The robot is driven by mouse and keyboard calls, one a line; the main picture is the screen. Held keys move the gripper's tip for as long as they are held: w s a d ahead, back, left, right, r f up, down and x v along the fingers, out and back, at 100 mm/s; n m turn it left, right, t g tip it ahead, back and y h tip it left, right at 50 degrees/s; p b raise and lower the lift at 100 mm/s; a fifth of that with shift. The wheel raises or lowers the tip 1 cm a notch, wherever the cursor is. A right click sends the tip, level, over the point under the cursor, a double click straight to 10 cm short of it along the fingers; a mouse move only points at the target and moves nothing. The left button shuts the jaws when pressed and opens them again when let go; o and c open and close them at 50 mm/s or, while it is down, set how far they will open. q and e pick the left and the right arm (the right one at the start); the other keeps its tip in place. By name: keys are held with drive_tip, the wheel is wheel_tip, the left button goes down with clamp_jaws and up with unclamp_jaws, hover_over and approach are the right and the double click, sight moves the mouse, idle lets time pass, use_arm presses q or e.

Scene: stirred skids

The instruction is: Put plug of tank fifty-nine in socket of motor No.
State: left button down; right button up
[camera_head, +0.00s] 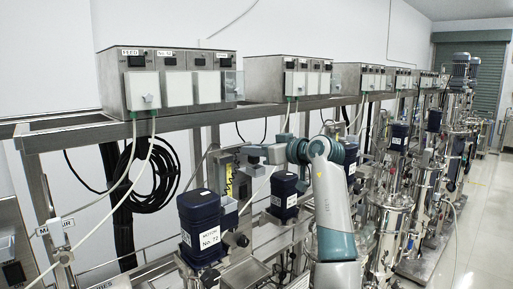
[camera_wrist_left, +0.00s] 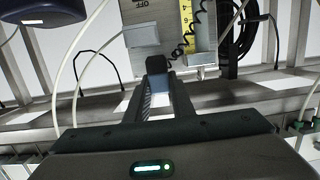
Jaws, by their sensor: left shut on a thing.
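My left gripper (camera_head: 248,155) is above and behind the dark blue motor labelled No. 72 (camera_head: 200,220). In the left wrist view its jaws (camera_wrist_left: 160,88) are closed on a small dark block (camera_wrist_left: 157,66). A coiled black cord (camera_wrist_left: 198,25) runs close to the block; whether they join is unclear. The block is in front of a grey panel (camera_wrist_left: 150,35) marked OFF, with a yellow strip; I cannot tell whether they touch. No label reading fifty-nine is legible. My right gripper is not in view.
More control boxes (camera_head: 290,75) stand along the steel rail. A second blue motor (camera_head: 284,190) and steel tanks (camera_head: 391,215) stand to the right. White cables hang across the frame, and a thick black cable coil (camera_head: 165,175) hangs behind. The floor (camera_head: 470,235) is clear at right.

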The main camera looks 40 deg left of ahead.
use_arm(q)
drive_tip(key=s+d+p, duration=0.2)
drive_tip(key=s, duration=0.4)
drive_tip(key=s+d+f+p, duration=0.1)
drive_tip(key=s+d+p, duration=0.2)
drive_tip(key=s, duration=0.3)
drive_tip(key=s+d+p, duration=0.2)
drive_tip(key=s, duration=0.3)
drive_tip(key=shift+s+d+f, duration=0.2)
drive_tip(key=shift+s+d, duration=0.15)
drive_tip(key=shift+s, duration=0.05)
drive_tip(key=shift+s+d+f+p, duration=0.15)
drive_tip(key=shift+s+p, duration=0.1)
drive_tip(key=shift+p, duration=0.05)
drive_tip(key=shift+f+b, duration=0.4)
drive_tip(key=shift+f, duration=0.05)
drive_tip(key=shift+r, duration=0.1)
drive_tip(key=shift+r, duration=0.3)
idle(0.4)
drive_tip(key=shift+f, duration=0.4)
drive_tip(key=shift+r, duration=0.4)
idle(0.4)
